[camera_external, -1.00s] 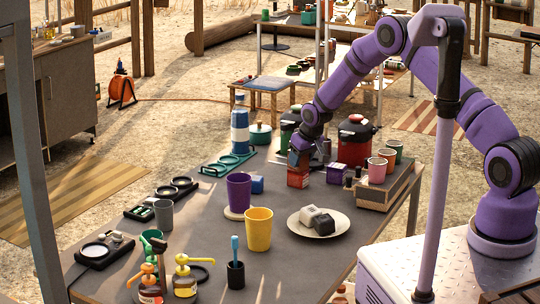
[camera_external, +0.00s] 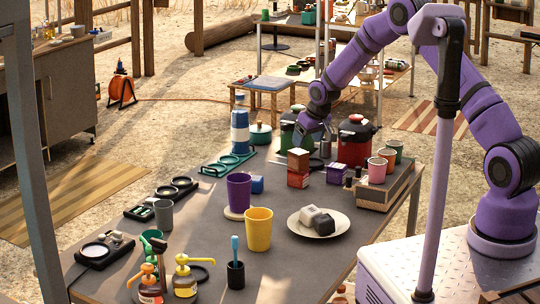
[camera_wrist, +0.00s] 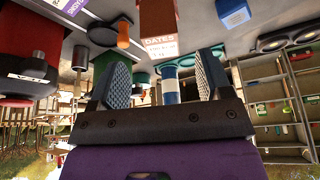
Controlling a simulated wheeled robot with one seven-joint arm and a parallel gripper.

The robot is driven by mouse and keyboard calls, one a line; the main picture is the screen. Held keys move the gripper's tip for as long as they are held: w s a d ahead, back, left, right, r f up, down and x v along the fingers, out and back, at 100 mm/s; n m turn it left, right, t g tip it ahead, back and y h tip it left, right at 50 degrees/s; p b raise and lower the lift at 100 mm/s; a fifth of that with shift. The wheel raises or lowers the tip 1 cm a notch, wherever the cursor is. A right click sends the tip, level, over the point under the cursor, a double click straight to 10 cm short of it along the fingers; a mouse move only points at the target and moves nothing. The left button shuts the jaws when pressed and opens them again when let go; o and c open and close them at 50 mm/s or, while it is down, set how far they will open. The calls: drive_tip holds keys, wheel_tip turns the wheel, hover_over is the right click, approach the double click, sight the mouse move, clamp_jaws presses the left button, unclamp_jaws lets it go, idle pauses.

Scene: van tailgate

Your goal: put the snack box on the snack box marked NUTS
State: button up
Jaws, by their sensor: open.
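Two red snack boxes stand stacked on the grey table: an upper box (camera_external: 298,159) with a pale top and a lower box (camera_external: 298,180) directly under it. The upper one looks slightly turned on the lower. In the wrist view a red-brown box (camera_wrist: 158,18) has a label reading DATES. I cannot read NUTS on any box. My gripper (camera_external: 316,139) is above and behind the stack, apart from it. In the wrist view its two fingers (camera_wrist: 160,82) are wide apart with nothing between them.
Cups stand on a wooden crate (camera_external: 376,200) at right. A small blue box (camera_external: 257,184), purple cup (camera_external: 239,190) and plate (camera_external: 300,226) are nearer. Bare table lies in front of the stack.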

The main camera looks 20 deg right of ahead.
drive_tip(key=shift+v, duration=2.05)
drive_tip(key=s+d+r+m, duration=0.1)
drive_tip(key=s+d+r, duration=0.4)
drive_tip(key=r, duration=0.3)
drive_tip(key=s+d+r+h, duration=0.1)
drive_tip(key=s+d+r, duration=0.45)
drive_tip(key=r, duration=0.25)
drive_tip(key=s+d+r+m, duration=0.1)
drive_tip(key=s+d+r, duration=0.3)
drive_tip(key=s+r, duration=0.3)
drive_tip(key=s+d+r+m+t, duration=0.1)
drive_tip(key=s+d+r, duration=0.25)
drive_tip(key=s, duration=0.35)
drive_tip(key=s+d+r, duration=0.3)
drive_tip(key=s+r, duration=0.1)
drive_tip(key=s, duration=0.3)
drive_tip(key=s+d+f, duration=0.1)
drive_tip(key=s+d, duration=0.1)
drive_tip(key=s, duration=0.6)
drive_tip(key=s+d+f+m, duration=0.1)
drive_tip(key=s+d, duration=0.1)
drive_tip(key=s, duration=0.7)
drive_tip(key=shift+h, duration=0.4)
drive_tip(key=shift+d, duration=0.1)
